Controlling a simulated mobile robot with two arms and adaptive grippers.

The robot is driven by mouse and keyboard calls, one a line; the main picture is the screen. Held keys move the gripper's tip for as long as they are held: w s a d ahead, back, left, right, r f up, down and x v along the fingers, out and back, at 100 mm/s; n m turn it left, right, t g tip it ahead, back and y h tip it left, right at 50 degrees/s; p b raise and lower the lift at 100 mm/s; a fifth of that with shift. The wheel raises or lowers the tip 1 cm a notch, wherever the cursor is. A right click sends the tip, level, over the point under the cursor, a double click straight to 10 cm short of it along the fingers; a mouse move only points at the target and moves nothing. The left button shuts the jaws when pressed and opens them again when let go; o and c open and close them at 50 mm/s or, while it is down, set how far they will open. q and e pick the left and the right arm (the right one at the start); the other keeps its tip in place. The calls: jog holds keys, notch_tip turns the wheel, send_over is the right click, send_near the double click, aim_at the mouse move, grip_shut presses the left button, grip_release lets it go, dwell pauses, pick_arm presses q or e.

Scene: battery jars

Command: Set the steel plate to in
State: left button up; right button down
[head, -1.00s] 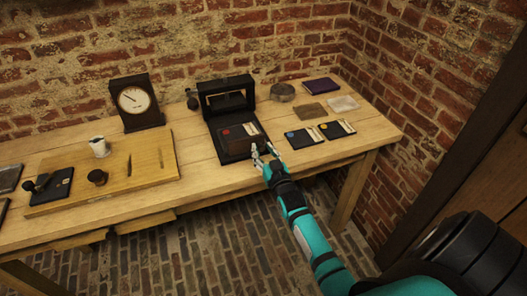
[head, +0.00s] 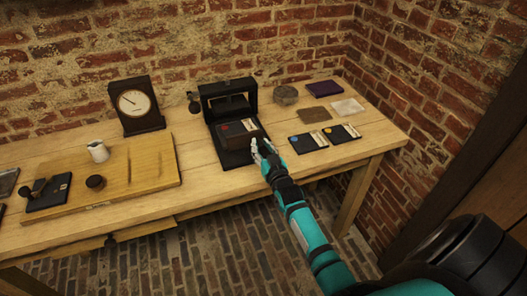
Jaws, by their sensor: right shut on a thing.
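A black stand (head: 230,88) with an upright frame and a flat bed stands in the middle of the table. A dark flat plate (head: 238,138) with a red dot and a pale label lies over its bed, close to the upright frame. I take this for the steel plate, though its material is hard to tell. My right gripper (head: 260,147) is at the plate's near right edge and is shut on it; the fingers partly cover that corner. The bed's front part (head: 237,158) shows bare. My left gripper is not in view.
Two dark cards, one with a blue dot (head: 308,142) and one with a yellow dot (head: 341,133), lie right of the stand. Brown (head: 314,115) and pale (head: 347,106) squares lie behind them. A clock (head: 136,104) and a wooden board (head: 150,165) are at left.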

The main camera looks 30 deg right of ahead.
jog(key=shift+s+a, duration=0.1)
jog(key=shift+s, duration=0.1)
jog(key=c, duration=1.1)
grip_release()
jog(key=v, duration=1.2)
jog(key=shift+r, duration=0.1)
